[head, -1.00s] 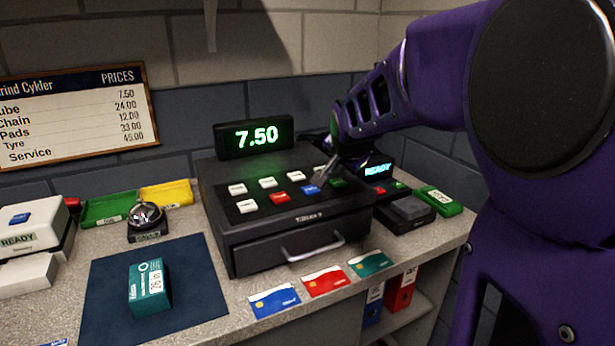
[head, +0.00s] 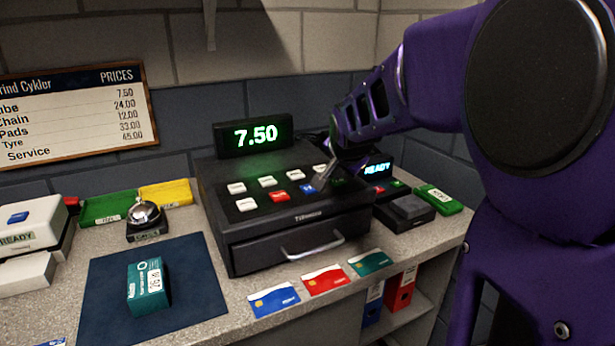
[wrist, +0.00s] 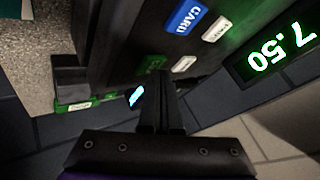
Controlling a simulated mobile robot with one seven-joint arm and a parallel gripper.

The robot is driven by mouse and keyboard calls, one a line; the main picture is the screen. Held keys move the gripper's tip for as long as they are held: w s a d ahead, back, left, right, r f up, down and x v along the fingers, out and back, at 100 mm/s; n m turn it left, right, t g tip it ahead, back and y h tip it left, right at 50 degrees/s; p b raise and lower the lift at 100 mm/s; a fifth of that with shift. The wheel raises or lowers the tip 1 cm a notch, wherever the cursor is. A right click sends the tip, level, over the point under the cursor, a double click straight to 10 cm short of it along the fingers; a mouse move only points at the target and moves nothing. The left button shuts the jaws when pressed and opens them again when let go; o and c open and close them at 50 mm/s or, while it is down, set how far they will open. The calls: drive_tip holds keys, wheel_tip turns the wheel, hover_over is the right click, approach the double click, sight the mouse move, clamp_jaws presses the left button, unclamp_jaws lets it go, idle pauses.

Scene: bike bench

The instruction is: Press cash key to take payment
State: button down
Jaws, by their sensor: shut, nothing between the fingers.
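The black cash register (head: 265,225) stands on the counter, and its display (head: 254,135) reads 7.50 in green. Its sloped top bears several white keys, a red key (head: 279,196), a blue key (head: 309,188) and a dark green key (head: 339,182). In the wrist view the blue key (wrist: 184,17) reads CARD. The green key (wrist: 155,62) is by my fingertips there, its label not readable. My gripper (head: 321,186) is shut and empty, pointing down over the right end of the keys. In the wrist view my gripper (wrist: 159,78) hides part of the green key's surroundings; contact cannot be told.
A card terminal (head: 405,211) with a READY screen (head: 378,168) stands right of the register. Blue, red and green cards (head: 370,263) lie in front. A bell (head: 145,215) and a teal box (head: 148,286) on a dark mat (head: 105,300) are at left.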

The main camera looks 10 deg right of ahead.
sight(337, 183)
drive_tip(key=shift+f, duration=0.15)
idle(0.3)
drive_tip(key=shift+r, duration=0.6)
wheel_tip(337, 183, up, 6)
drive_tip(key=p, duration=0.4)
idle(0.7)
